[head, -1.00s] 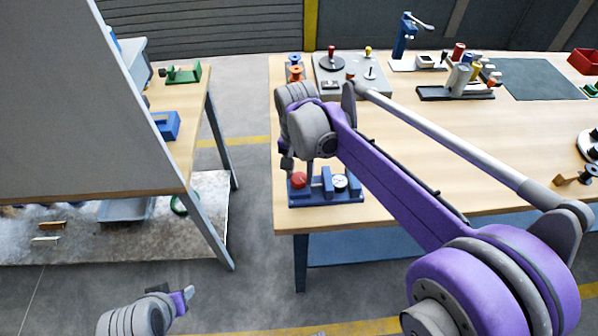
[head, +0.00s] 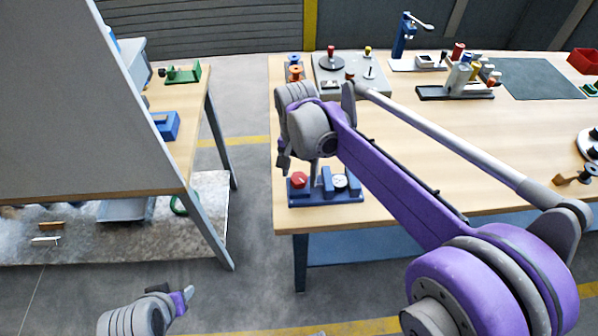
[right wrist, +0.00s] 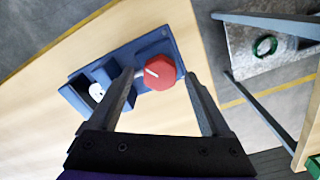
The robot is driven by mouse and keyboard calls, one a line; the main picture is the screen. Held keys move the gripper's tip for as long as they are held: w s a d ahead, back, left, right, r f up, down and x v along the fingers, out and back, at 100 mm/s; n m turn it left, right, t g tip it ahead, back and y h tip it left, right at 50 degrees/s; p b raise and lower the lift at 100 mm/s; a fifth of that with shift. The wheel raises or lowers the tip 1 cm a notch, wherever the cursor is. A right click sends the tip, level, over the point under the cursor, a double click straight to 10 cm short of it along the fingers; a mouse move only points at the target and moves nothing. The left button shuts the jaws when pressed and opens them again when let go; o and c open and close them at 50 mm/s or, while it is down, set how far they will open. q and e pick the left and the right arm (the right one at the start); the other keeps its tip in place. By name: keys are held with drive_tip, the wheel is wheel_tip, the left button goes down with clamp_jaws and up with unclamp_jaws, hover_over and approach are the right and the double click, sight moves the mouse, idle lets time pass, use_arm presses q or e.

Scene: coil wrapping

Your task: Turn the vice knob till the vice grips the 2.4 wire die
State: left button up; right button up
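The blue vice (head: 325,196) stands at the near left corner of the right-hand table. Its red, faceted knob (head: 299,180) has a pale line on top, clear in the right wrist view (right wrist: 160,72). A small white round piece with a dark mark, seemingly the wire die (head: 340,181), sits between blue blocks; it also shows in the right wrist view (right wrist: 97,90). I cannot tell whether the jaws touch it. My right gripper (right wrist: 162,84) is open, its fingers on either side of the knob, with gaps visible. My left gripper (head: 188,292) is low at the left, its opening unclear.
A grey plate with knobs (head: 350,78), a blue press (head: 405,40) and a rack of coloured spools (head: 460,85) stand farther back on the table. Bare wood lies right of the vice. Another bench (head: 190,120) stands left across a floor gap.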

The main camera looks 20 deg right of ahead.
sight(298, 176)
wheel_tip(298, 176, up, 11)
drive_tip(key=shift+p, duration=0.35)
idle(0.3)
drive_tip(key=shift+a+f, duration=0.1)
drive_tip(key=shift+f, duration=0.05)
drive_tip(key=s+d+f+n+t, duration=0.2)
drive_tip(key=s+f+n+t, duration=0.3)
drive_tip(key=s+f, duration=0.9)
drive_tip(key=s+n, duration=0.3)
drive_tip(key=s, duration=0.1)
drive_tip(key=shift+d+f+n+t, duration=0.2)
drive_tip(key=shift+f+n+t, duration=0.1)
drive_tip(key=shift+f+n, duration=0.1)
idle(0.7)
